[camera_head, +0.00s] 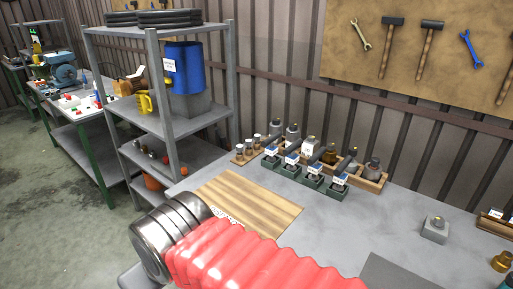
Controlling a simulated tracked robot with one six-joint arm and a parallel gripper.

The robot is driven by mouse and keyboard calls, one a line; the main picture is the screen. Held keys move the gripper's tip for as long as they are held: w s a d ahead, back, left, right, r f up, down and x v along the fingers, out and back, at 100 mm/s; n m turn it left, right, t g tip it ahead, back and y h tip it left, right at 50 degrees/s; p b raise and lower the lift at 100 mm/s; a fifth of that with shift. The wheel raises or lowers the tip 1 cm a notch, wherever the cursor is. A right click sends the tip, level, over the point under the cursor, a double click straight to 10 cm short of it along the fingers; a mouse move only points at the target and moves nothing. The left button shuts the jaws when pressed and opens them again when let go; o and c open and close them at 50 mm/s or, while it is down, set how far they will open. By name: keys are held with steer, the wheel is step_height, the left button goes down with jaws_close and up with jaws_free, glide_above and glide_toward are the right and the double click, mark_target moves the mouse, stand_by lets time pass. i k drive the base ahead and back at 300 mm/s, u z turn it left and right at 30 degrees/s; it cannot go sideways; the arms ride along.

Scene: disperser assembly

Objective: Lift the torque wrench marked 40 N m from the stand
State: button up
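I cannot make out a torque wrench or a 40 N m marking in the head view. A wooden stand (493,222) with small white labels and dark parts is cut by the right edge. Its labels are too small to read, and I cannot tell what it holds. A red ribbed sleeve and a metal cylinder, seemingly my arm, cross the lower foreground. My gripper's fingers do not show.
The grey workbench (385,215) carries a wooden board (255,200), several green labelled holders (312,181) and a wooden rack of bottles (372,182). A grey block (434,229) and brass part (502,261) stand right. Metal shelving (160,35) is left.

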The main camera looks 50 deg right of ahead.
mark_target(271, 149)
steer(key=z, duration=0.15)
steer(key=i, duration=0.7)
steer(key=z, duration=0.75)
steer(key=i, duration=0.5)
steer(key=z, duration=0.35)
